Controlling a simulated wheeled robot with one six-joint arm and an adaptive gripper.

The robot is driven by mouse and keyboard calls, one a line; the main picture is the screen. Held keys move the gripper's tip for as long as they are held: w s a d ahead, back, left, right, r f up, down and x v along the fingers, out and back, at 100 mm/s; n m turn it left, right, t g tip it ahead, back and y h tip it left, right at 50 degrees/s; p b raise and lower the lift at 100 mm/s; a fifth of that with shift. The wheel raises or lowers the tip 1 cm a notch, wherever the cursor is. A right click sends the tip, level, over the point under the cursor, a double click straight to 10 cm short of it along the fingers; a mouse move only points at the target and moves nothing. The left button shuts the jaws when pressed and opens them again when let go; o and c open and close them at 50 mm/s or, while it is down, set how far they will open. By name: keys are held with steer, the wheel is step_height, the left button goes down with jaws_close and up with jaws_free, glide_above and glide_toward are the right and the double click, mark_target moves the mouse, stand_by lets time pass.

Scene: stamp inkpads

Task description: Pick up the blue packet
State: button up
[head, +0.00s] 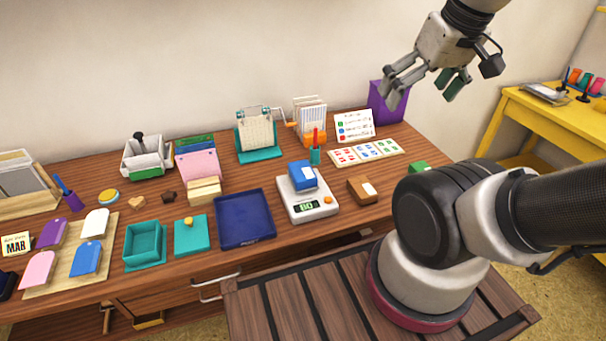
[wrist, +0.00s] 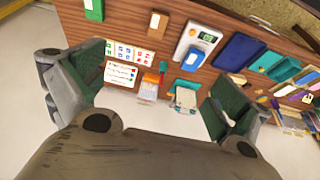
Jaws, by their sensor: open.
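The blue packet (head: 302,175) lies on a white digital scale (head: 308,212) near the middle of the wooden table. In the wrist view the blue packet (wrist: 196,57) shows on the scale (wrist: 207,34), beyond the fingers and right of centre. My gripper (head: 422,88) is high in the air above the right back of the table, well apart from the packet. Its fingers are spread and empty. In the wrist view my gripper (wrist: 152,88) has its pads wide apart at left and right.
A brown packet (head: 362,190) lies right of the scale and a navy tray (head: 245,219) left of it. A teal cup (head: 315,156) with a red pen stands behind. A green packet (head: 417,168) is partly hidden by my arm. A purple box (head: 387,101) stands below my gripper.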

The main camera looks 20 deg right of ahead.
stand_by(0.3)
steer(key=m+g+y, duration=0.4)
steer(key=m+y, duration=0.1)
steer(key=m, duration=1.3)
glide_toward(303, 170)
steer(key=a+f, duration=0.1)
steer(key=a, duration=0.1)
steer(key=shift+h, duration=0.3)
steer(key=x, duration=0.5)
steer(key=d+x, duration=0.1)
steer(key=x, duration=0.1)
steer(key=shift+a+f, duration=0.15)
steer(key=shift+f, duration=0.25)
